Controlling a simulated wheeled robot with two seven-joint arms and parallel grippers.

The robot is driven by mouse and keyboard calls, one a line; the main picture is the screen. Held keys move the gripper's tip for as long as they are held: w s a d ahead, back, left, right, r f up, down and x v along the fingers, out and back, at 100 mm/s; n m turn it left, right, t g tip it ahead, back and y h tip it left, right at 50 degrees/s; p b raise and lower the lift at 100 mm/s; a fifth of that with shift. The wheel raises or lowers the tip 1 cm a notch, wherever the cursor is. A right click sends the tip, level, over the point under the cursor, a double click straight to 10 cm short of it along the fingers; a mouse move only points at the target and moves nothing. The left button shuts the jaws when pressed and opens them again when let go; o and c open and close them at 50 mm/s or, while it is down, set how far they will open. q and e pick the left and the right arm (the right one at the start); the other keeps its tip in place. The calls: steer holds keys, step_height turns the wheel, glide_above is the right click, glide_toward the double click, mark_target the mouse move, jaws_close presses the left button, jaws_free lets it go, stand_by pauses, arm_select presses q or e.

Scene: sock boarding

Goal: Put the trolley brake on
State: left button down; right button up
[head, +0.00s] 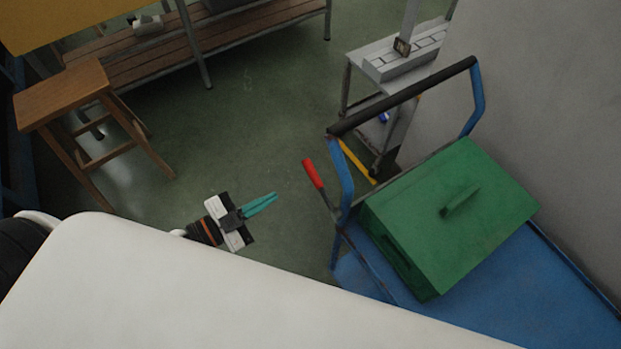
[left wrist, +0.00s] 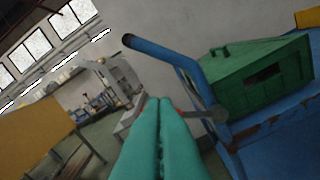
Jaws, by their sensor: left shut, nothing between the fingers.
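The blue trolley (head: 560,290) stands at the right, with a black push bar (head: 405,95) on a blue frame. The brake lever, with a red grip (head: 313,174), stands up at a tilt beside the trolley's near-left upright. My left gripper (head: 274,198) has teal fingers, shut and empty, pointing toward the lever from its left and apart from it in the head view. In the left wrist view the shut fingers (left wrist: 160,100) fill the lower middle; slivers of red show beside them, and most of the lever's grip seems hidden. My right gripper is out of view.
A green lidded box (head: 465,215) sits on the trolley deck. A wooden stool (head: 62,95) and a slatted bench (head: 150,55) stand at the left. A grey machine stand (head: 385,75) is behind the trolley. A white surface covers the foreground. The green floor between is clear.

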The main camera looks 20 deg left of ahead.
arm_select(q)
steer(key=w+d+f, duration=0.2)
steer(key=w, duration=0.3)
steer(key=w+d+f+p, duration=0.1)
steer(key=w+d, duration=0.2)
steer(key=w, duration=0.1)
steer(key=shift+w+f, duration=0.4)
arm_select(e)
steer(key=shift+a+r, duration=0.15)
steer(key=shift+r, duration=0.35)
arm_select(q)
steer(key=shift+a, duration=0.1)
steer(key=shift+w+a+f+n, duration=0.15)
steer(key=shift+f+n, duration=0.15)
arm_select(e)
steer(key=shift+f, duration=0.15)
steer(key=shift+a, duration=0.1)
arm_select(q)
step_height(320, 180, down, 11)
steer(key=w+a+n+b, duration=0.1)
steer(key=n+b, duration=0.6)
steer(key=n, duration=0.2)
steer(key=shift+a+n+h, duration=0.25)
steer(key=shift+n+h, duration=0.15)
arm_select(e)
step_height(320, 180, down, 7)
